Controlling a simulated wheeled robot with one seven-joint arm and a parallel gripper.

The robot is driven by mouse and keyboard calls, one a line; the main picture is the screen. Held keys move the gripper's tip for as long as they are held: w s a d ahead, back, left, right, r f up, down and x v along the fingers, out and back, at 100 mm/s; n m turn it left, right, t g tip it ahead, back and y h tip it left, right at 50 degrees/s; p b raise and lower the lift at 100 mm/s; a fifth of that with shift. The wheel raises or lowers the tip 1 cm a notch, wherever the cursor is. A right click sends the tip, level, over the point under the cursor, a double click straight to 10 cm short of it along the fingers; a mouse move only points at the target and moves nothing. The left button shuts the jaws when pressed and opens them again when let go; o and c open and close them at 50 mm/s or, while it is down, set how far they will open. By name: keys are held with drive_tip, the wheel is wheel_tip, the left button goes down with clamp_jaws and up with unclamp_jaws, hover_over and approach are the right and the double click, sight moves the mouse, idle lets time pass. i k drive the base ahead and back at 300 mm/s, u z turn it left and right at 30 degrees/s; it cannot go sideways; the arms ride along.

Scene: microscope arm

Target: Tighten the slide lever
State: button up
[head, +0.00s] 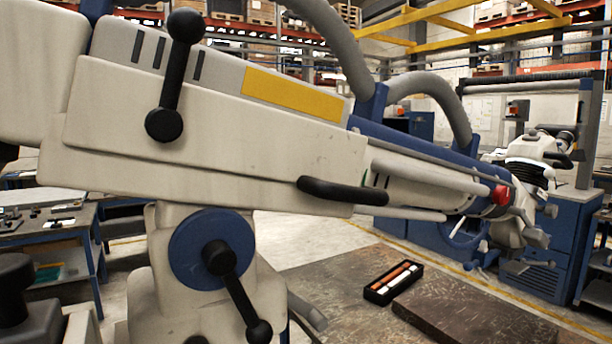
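A large off-white microscope arm (240,160) with a yellow label crosses the view from upper left toward the right. A black lever with a ball at each end (172,82) stands nearly upright on its side. A second black lever (236,290) sits on a blue round joint (212,249) below and slants down to the right. No label shows which lever is the slide lever, and how tight either is cannot be seen. The microscope head (538,155) is at the far right end, near a red knob (500,195). My gripper is not in view.
A black handle (342,191) juts from the arm's lower edge. A black tray (393,282) with orange and white items lies beside a dark slab (470,310) on the worktop. Thick grey hoses arch above the arm. A dark knob-like part (20,295) fills the lower left corner.

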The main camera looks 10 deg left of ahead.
sight(186, 27)
drive_tip(key=u, duration=1.2)
